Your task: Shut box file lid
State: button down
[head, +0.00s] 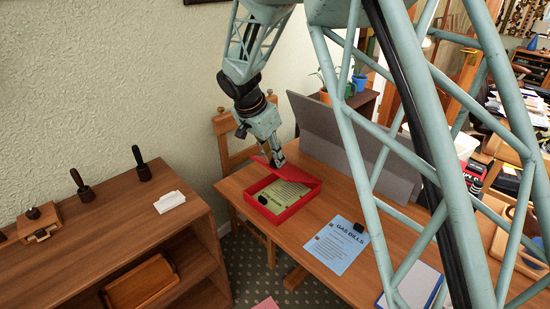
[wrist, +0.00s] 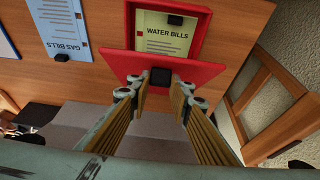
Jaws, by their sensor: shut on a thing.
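The red box file (head: 292,212) lies on the wooden desk, with pale green papers inside. In the wrist view, its top sheet (wrist: 165,32) reads "WATER BILLS". Its red lid (wrist: 195,71) stands raised, and the papers still show. The lid's black tab (wrist: 160,77) sits between my fingertips. My gripper (head: 275,160) is at the lid's edge, shut on the tab. In the wrist view, my gripper (wrist: 158,88) has one finger on each side of it. My gripper hides part of the lid in the head view.
A blue "GAS BILLS" sheet (head: 337,243) lies on the desk to the box's right. A grey panel (head: 340,140) stands along the desk's back. A wooden chair (head: 232,150) is by the left end. A shelf unit (head: 110,245) with several small items stands at left.

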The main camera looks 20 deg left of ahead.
jog(key=c, duration=2.4)
grip_release()
jog(key=shift+o, duration=0.2)
jog(key=shift+r, duration=0.1)
jog(key=v, duration=1.1)
jog(key=shift+s+a+r, duration=0.15)
jog(key=shift+s+r, duration=0.05)
jog(key=shift+r, duration=0.15)
